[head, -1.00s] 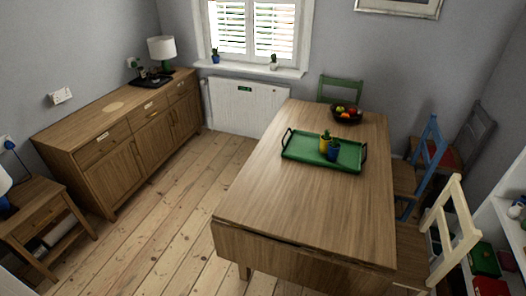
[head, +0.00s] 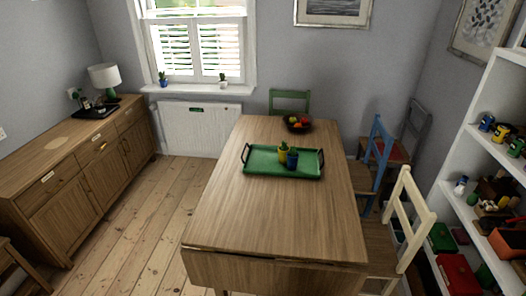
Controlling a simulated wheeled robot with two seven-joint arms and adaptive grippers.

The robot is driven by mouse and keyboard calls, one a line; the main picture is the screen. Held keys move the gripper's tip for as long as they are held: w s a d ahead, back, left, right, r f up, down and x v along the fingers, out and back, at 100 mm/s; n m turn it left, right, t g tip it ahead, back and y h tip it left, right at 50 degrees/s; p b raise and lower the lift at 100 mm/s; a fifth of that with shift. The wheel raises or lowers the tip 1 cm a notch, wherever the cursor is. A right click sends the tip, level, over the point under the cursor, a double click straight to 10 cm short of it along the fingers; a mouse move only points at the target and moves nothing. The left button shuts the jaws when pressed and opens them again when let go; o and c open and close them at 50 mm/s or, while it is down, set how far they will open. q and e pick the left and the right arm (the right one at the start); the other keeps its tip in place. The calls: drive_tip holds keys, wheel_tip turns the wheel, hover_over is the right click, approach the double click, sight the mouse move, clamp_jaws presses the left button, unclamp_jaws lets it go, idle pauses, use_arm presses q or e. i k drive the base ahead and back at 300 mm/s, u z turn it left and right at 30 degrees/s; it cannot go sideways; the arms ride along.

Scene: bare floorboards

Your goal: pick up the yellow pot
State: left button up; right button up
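The yellow pot (head: 283,155) stands upright on the green tray (head: 262,168), with a small green plant in it. A dark blue pot (head: 292,160) stands close beside it on the right and overlaps part of it in the picture. The tray has dark handles at its left and right ends and lies on the wooden table (head: 275,215), towards its far half. Neither of my grippers is in the head view.
A dark fruit bowl (head: 297,125) stands behind the tray. Blue (head: 378,160) and cream (head: 405,225) chairs line the table's right side; a green chair (head: 290,98) is at the far end. A sideboard (head: 75,175) stands left. Floorboards (head: 165,225) between are clear.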

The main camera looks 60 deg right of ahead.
sight(283, 149)
drive_tip(key=u, duration=0.05)
drive_tip(key=i, duration=1.95)
drive_tip(key=z, duration=0.7)
drive_tip(key=i, duration=1.05)
drive_tip(key=z, duration=1.55)
drive_tip(key=i, duration=0.8)
drive_tip(key=z, duration=0.55)
